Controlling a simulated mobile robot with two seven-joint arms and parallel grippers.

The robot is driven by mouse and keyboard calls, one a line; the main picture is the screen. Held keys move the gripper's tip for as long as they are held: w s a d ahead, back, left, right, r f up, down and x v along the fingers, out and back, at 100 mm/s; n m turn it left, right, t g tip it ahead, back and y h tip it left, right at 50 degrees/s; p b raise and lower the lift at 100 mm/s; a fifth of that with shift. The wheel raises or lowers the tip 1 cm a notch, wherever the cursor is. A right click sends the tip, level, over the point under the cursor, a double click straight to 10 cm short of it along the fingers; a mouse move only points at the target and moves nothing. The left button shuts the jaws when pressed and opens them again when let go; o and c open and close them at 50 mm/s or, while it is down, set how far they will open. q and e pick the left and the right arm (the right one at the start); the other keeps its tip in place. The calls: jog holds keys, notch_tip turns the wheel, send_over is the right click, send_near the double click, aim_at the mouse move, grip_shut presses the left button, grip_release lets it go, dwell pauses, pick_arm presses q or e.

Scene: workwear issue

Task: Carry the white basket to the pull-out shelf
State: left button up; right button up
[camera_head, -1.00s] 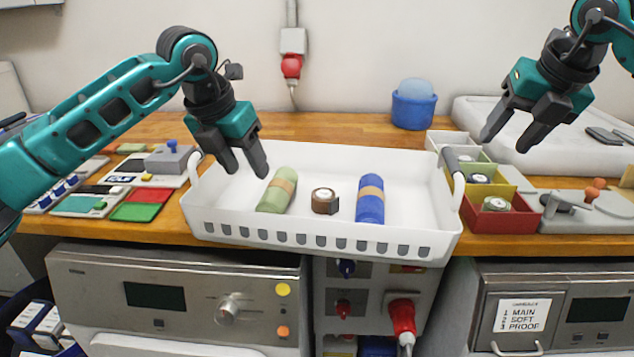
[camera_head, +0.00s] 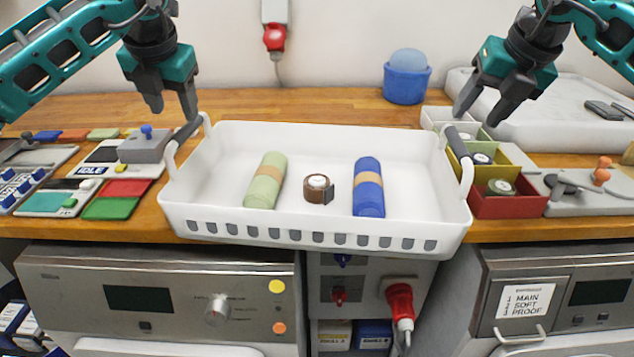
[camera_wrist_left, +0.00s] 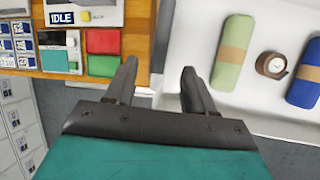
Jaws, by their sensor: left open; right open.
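The white basket (camera_head: 310,235) stands on the wooden counter and reaches its front edge. It holds a green roll (camera_head: 266,180), a brown belt coil (camera_head: 317,188) and a blue roll (camera_head: 368,188). Grey-gripped handles stand up at its left (camera_head: 186,133) and right (camera_head: 457,143) ends. My left gripper (camera_head: 174,112) is open and empty above the left handle; in the left wrist view its fingers (camera_wrist_left: 158,85) are apart near the basket's left side. My right gripper (camera_head: 482,112) is open and empty above the right handle. I cannot make out the pull-out shelf.
Left of the basket lie red and green pads (camera_head: 118,198) and a grey device with a blue knob (camera_head: 146,146). Small coloured bins (camera_head: 508,205) stand close to the right handle. A blue tub (camera_head: 406,82) is behind. Steel appliances (camera_head: 165,300) sit below the counter.

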aim_at(182, 129)
pick_arm(q)
jog(key=x, duration=1)
jog(key=shift+w+a+f, duration=0.1)
jog(key=shift+w, duration=0.05)
pick_arm(e)
jog(key=x, duration=1)
jog(key=shift+w+f, duration=0.15)
pick_arm(q)
grip_shut()
pick_arm(e)
grip_shut()
